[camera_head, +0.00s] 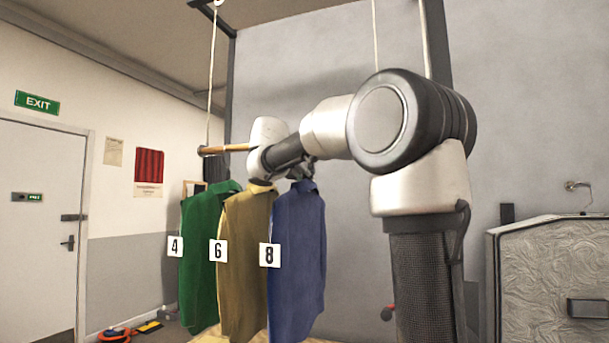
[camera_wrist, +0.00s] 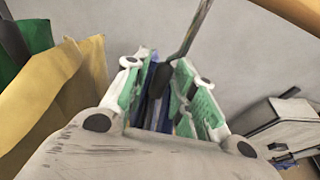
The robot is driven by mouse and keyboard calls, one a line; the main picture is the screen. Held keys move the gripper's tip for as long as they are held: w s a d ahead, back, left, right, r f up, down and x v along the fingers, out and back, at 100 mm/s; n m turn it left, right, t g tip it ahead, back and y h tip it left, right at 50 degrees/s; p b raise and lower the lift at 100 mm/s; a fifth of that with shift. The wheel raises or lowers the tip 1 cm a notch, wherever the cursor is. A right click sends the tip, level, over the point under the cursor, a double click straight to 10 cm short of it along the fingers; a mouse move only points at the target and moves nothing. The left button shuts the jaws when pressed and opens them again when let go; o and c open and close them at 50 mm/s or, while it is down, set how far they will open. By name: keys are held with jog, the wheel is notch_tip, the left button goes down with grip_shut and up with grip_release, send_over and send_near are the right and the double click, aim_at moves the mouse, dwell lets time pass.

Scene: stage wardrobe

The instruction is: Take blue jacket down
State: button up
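The blue jacket (camera_head: 298,262) hangs at the right end of a row of three in the head view, with a white tag "8" (camera_head: 269,255) at its left edge. My gripper (camera_head: 300,172) is at the jacket's collar, partly hidden by my arm. In the wrist view, my gripper (camera_wrist: 166,85) has its green-padded fingers apart, one on each side of the blue jacket's top (camera_wrist: 151,92). A dark hanger hook (camera_wrist: 194,40) rises between the fingers. I see no clear squeeze on cloth or hanger.
A yellow jacket (camera_head: 243,265), tag "6", hangs close beside the blue one, with a green jacket (camera_head: 200,260), tag "4", beyond it. They hang below a wooden rail (camera_head: 225,148) held by ropes. A grey case (camera_head: 550,270) stands at right.

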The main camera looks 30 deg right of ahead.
grip_shut()
jog(key=shift+r, duration=1.6)
jog(key=shift+a, duration=0.1)
jog(key=shift+f+v, duration=0.35)
jog(key=shift+v, duration=1.1)
jog(key=shift+f+v, duration=0.35)
jog(key=shift+v, duration=1.1)
jog(key=shift+f+v, duration=0.35)
jog(key=shift+v, duration=1.05)
jog(key=shift+s+a, duration=0.2)
jog(key=shift+a, duration=0.1)
jog(key=f+v, duration=0.3)
jog(key=v, duration=1)
jog(key=s+a+f+v, duration=0.1)
jog(key=f+v, duration=0.2)
jog(key=v, duration=1.1)
jog(key=shift+f, duration=0.2)
